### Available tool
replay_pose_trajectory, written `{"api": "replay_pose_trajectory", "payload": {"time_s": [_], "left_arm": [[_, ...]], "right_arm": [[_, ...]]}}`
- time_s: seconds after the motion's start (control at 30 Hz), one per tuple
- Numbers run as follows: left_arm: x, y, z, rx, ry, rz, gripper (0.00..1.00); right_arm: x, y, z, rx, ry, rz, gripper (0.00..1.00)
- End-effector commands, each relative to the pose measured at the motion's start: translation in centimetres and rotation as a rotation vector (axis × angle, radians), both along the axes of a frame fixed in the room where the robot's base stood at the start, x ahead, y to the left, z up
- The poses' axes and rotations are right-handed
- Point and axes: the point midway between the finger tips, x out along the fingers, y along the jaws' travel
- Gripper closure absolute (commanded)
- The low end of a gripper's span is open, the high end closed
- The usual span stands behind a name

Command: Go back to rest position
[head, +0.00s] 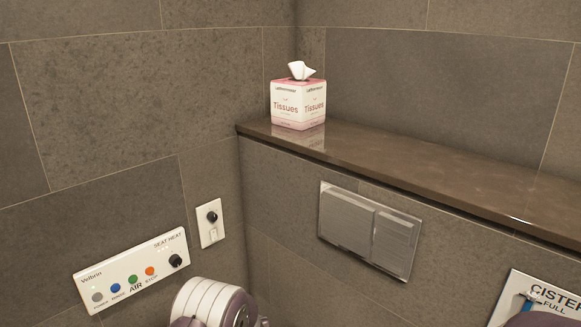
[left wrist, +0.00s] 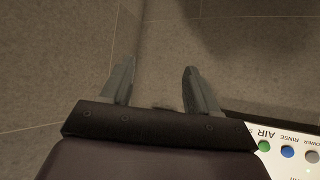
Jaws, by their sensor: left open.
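My left gripper (left wrist: 158,85) shows in the left wrist view with its two grey fingers spread apart and nothing between them. A plain tiled wall surface lies beyond the fingers. In the head view, part of my arm, white and purple, shows at the bottom centre, below the wall panel and the flush plate; its fingers are not visible there. A dark purple piece of my body shows at the bottom right edge. My right gripper is in neither view.
A pink and white tissue box (head: 298,103) stands on the brown ledge (head: 420,170). The ledge right of the box is clear.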

Motion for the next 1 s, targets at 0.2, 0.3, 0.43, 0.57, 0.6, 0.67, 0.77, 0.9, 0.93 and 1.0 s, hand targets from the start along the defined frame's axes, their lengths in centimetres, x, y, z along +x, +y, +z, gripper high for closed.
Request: {"api": "replay_pose_trajectory", "payload": {"time_s": [0.2,0.3,0.43,0.57,0.6,0.67,0.77,0.9,0.93,1.0], "left_arm": [[-17.8,-2.0,3.3,-0.223,0.648,-0.284,0.40],[-24.2,-0.3,5.7,-0.206,0.812,-0.318,0.40],[-30.8,2.6,9.2,-0.150,0.919,-0.346,0.40],[-30.7,4.2,16.1,-0.137,0.801,-0.317,0.40],[-30.7,4.1,17.7,-0.137,0.807,-0.320,0.40],[-30.7,4.1,19.7,-0.137,0.807,-0.320,0.40],[-30.7,4.0,22.6,-0.137,0.807,-0.321,0.40],[-30.6,4.0,25.0,-0.138,0.807,-0.321,0.40],[-30.6,4.0,25.4,-0.138,0.807,-0.321,0.40],[-30.6,4.0,25.4,-0.138,0.807,-0.321,0.40]], "right_arm": [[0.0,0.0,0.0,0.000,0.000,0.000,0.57],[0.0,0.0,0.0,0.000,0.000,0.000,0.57],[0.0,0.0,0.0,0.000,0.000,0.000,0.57],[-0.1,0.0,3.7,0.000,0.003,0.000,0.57],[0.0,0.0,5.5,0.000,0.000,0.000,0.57],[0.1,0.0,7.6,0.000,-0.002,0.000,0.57],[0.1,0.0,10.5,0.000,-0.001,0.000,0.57],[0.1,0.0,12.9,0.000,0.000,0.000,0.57],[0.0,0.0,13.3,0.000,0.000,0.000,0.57],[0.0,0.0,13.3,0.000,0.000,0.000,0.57]]}}
